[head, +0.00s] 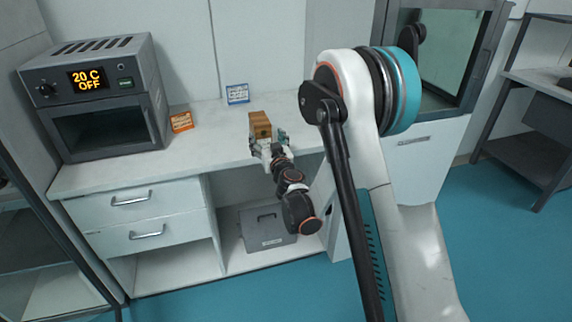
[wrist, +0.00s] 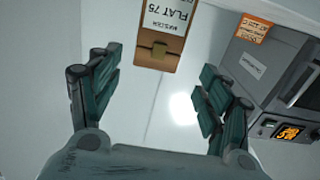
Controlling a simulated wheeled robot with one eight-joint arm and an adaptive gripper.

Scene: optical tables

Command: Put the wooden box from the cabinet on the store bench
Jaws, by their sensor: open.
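The wooden box (head: 260,123) is brown and sits upright on the white bench top (head: 210,137). My gripper (head: 267,143) is just in front of the box, at the bench's front part. In the wrist view my gripper (wrist: 158,78) has its fingers spread wide, with nothing between them. The box lies ahead of the fingertips and looks clear of them. Which furniture is the cabinet or the store bench, I cannot tell for sure.
A grey oven (head: 103,100) reading 20 C OFF stands on the bench's left. An orange card (head: 181,122) and a blue card (head: 237,94) stand near the box. A grey case (head: 266,229) sits under the bench. A glass-fronted unit (head: 447,55) is at right, beside dark shelving (head: 535,140).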

